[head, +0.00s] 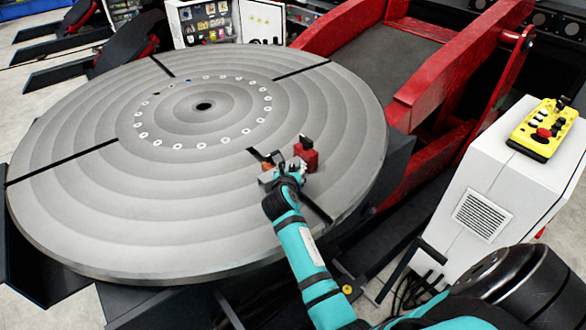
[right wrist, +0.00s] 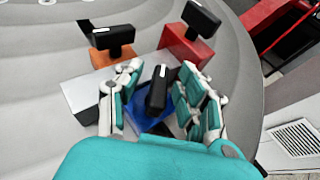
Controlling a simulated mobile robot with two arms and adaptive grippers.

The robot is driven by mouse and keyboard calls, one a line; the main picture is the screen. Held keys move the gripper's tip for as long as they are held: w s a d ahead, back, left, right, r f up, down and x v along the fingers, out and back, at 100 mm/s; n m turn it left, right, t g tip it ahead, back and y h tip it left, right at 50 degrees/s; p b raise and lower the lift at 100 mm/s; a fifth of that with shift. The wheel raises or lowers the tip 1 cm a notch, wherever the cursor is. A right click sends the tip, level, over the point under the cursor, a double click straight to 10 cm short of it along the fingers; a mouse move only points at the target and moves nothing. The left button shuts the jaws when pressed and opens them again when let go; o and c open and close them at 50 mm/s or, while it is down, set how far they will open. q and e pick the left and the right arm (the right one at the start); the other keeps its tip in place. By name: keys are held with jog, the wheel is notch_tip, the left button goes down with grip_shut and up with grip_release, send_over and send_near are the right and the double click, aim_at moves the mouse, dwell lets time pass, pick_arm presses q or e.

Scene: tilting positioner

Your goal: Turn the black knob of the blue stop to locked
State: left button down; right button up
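The blue stop (right wrist: 149,118) shows in the right wrist view between my fingers, low in the picture. Its black knob (right wrist: 157,92) is a bar with a white mark at its far end, pointing up the picture and slightly right. My right gripper (right wrist: 160,74) is open, one finger on each side of the knob, with gaps visible on both sides. In the head view my right gripper (head: 289,169) is at the turntable's near right part and hides the blue stop. My left gripper is not in view.
An orange stop (right wrist: 112,56) and a red stop (right wrist: 184,46), each with a black knob, stand close beyond my fingers. They sit on the large grey turntable (head: 100,215). A white cabinet with a yellow control box (head: 541,133) stands at right.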

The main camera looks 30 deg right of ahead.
jog(key=shift+s+a+r, duration=0.1)
jog(key=shift+a, duration=0.05)
jog(key=shift+c, duration=0.3)
grip_shut()
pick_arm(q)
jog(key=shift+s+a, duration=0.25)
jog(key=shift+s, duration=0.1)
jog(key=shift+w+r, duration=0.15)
pick_arm(e)
jog(key=shift+m+g+h, duration=0.3)
jog(key=shift+m+h, duration=0.1)
jog(key=shift+m+g+h+p, duration=0.6)
jog(key=shift+m+g+h, duration=0.1)
jog(key=shift+m+g, duration=0.25)
jog(key=shift+m+g+h+b, duration=0.3)
jog(key=shift+m+g+h, duration=0.5)
jog(key=shift+m+g, duration=0.35)
pick_arm(q)
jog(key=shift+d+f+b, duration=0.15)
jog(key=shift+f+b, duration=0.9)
jog(key=shift+b, duration=0.15)
pick_arm(e)
jog(key=shift+m+g+h, duration=0.6)
jog(key=shift+m+g, duration=1.5)
jog(key=shift+g, duration=0.1)
